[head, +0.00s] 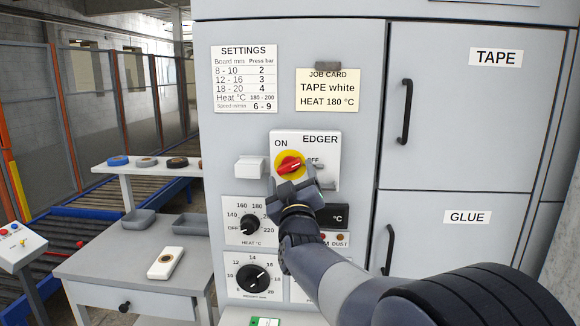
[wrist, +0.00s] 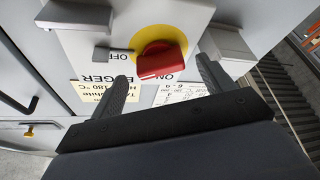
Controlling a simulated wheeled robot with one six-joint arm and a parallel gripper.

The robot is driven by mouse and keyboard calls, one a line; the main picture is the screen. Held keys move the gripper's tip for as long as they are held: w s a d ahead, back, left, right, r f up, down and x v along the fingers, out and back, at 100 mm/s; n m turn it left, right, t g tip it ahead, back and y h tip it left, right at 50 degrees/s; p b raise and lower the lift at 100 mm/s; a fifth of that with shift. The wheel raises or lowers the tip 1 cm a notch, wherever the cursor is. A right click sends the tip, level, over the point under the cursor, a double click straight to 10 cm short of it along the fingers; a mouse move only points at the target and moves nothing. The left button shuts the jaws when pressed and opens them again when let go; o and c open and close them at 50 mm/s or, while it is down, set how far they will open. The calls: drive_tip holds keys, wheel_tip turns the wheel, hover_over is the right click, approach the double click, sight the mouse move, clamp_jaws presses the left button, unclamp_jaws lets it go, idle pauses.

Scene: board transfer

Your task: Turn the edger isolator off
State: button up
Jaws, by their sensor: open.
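The edger isolator is a white box (head: 331,146) with ON at its upper left and OFF to the right of the dial. Its red knob (head: 289,166) sits on a yellow disc (head: 279,158). The handle lies aslant, and I cannot tell for certain which mark it points at. The wrist view shows the red knob (wrist: 162,62) from close by, turned about. My gripper (head: 294,184) is open just below and in front of the knob. In the wrist view the fingertips of my gripper (wrist: 162,78) stand apart on either side of the knob; contact cannot be told.
A white block (head: 249,168) sticks out left of the isolator. Below are a heat dial (head: 250,224), another dial (head: 252,278) and a dark °C display (head: 335,217). TAPE and GLUE doors (head: 455,105) are at right. A table (head: 110,262) with trays stands left.

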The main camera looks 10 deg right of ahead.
drive_tip(key=shift+x, duration=1.3)
drive_tip(key=shift+c, duration=0.3)
drive_tip(key=c, duration=0.9)
drive_tip(key=shift+f, duration=0.15)
